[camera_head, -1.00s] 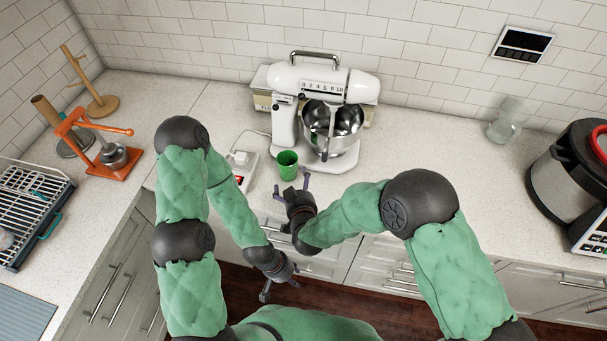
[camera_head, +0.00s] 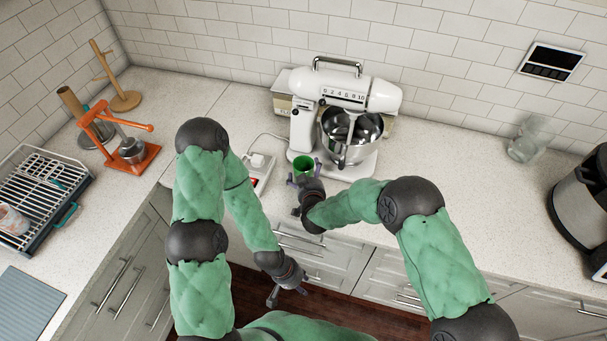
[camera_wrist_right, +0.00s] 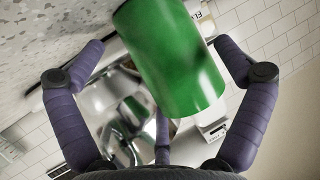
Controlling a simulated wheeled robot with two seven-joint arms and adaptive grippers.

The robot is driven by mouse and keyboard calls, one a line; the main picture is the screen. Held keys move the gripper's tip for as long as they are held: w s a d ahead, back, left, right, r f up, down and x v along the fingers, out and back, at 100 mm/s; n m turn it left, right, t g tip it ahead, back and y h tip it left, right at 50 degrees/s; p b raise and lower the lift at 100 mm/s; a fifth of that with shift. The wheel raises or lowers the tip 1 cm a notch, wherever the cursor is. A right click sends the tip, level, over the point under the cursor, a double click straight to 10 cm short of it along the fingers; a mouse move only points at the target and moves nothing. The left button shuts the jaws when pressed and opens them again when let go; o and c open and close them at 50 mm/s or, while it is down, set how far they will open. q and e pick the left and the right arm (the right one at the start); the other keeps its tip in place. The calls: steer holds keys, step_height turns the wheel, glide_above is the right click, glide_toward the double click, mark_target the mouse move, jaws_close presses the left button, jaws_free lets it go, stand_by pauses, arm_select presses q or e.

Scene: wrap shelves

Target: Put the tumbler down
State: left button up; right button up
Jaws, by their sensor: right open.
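The green tumbler (camera_head: 303,165) stands upright on the pale counter, just left of the stand mixer's base. My right gripper (camera_head: 305,179) is at the near side of the tumbler, its fingers partly covering the tumbler's lower part. In the right wrist view the tumbler (camera_wrist_right: 172,58) fills the upper middle between the widely spread purple fingers, with visible gaps on both sides. The gripper is open and does not grip it. My left gripper (camera_head: 287,294) hangs low in front of the cabinets with its fingers apart and empty.
The white stand mixer (camera_head: 350,100) with a steel bowl is right behind the tumbler. A white device (camera_head: 262,170) with a cord lies to its left. An orange press (camera_head: 125,150) and a dish rack (camera_head: 38,205) are on the left counter. Glass tumblers (camera_head: 528,145) stand right; the counter between is clear.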

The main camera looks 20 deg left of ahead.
steer(key=shift+w, duration=0.15)
steer(key=c, duration=1.1)
steer(key=shift+r, duration=0.1)
